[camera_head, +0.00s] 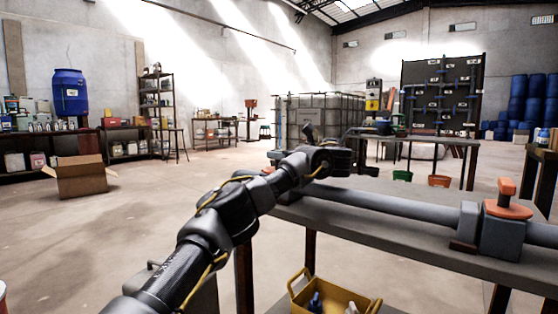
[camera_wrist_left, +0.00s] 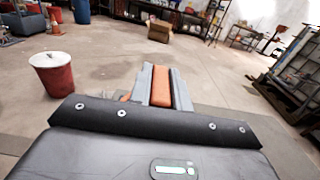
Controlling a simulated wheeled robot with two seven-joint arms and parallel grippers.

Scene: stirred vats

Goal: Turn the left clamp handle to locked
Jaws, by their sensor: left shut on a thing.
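In the left wrist view my left gripper (camera_wrist_left: 161,88) has its two grey fingers closed on an orange bar, the left clamp handle (camera_wrist_left: 162,84). In the head view my left arm reaches from the lower left to the far end of the grey pipe (camera_head: 385,204), and its wrist and hand hide most of the left clamp. A small patch of orange (camera_head: 268,170) shows beside the arm there. The handle's exact angle cannot be told. A second clamp (camera_head: 500,228) with an orange handle (camera_head: 508,198) sits on the pipe at the right. My right gripper is out of view.
The pipe lies along a grey bench (camera_head: 400,240). A yellow crate (camera_head: 340,298) holding small items is below it. A cardboard box (camera_head: 80,178) stands on open floor at the left. A red bin (camera_wrist_left: 53,85) with a white lid shows in the wrist view.

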